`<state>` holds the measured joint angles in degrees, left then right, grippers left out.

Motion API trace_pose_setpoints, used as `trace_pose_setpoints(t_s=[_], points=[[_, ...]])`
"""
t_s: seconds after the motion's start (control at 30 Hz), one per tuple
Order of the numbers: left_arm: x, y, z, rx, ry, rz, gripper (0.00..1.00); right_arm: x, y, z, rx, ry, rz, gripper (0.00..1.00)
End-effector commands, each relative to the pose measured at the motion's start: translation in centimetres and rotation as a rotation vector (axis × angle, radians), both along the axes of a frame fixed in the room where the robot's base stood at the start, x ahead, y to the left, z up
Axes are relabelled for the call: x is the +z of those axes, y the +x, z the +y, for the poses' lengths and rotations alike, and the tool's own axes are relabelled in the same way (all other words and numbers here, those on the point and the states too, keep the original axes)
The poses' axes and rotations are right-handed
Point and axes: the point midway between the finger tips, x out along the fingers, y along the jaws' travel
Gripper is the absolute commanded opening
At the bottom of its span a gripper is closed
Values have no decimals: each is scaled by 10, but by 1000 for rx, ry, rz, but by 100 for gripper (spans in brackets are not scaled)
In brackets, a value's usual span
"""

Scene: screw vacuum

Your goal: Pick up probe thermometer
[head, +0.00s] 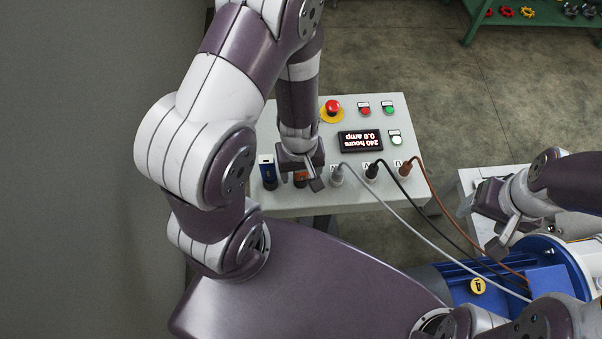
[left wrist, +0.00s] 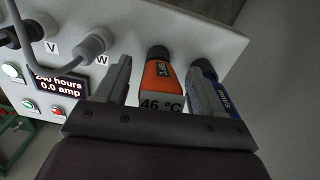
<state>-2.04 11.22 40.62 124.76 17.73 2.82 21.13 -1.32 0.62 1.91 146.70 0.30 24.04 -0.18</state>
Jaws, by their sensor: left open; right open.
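The probe thermometer, an orange device with a dark top and a display reading 46 °C, shows in the left wrist view (left wrist: 162,82) between my two fingers. In the head view only a bit of its orange body (head: 300,179) shows at the panel's front edge, partly hidden by my left gripper. My left gripper (head: 302,178) is open around it, one finger on each side; it also shows in the left wrist view (left wrist: 160,85). I cannot tell whether the fingers touch it. My right gripper (head: 497,236) is open and empty near the blue machine at the right.
A blue device (head: 268,173) stands just left of the thermometer, close to a left finger. Grey, black and brown cables (head: 405,168) plug into the panel (head: 290,204) at the right. The panel has a red emergency button (head: 332,106) and a display (head: 360,141). A blue machine (head: 515,283) stands at lower right.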

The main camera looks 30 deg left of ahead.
Motion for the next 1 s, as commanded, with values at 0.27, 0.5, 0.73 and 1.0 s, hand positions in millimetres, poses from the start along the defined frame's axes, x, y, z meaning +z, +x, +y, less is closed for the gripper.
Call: trace_pose_setpoints(t_s=[0.27,0.5,0.73,1.0], points=[[1,0,0,0,0,0,29,1,0,0,0,0,-1,68],[2,0,0,0,-1,1,10,1,0,0,0,0,-1,68],[16,0,0,1,0,0,10,11,0,0,0,0,-1,68],[60,0,-21,-9,0,2,10,41,0,0,0,0,-1,68]])
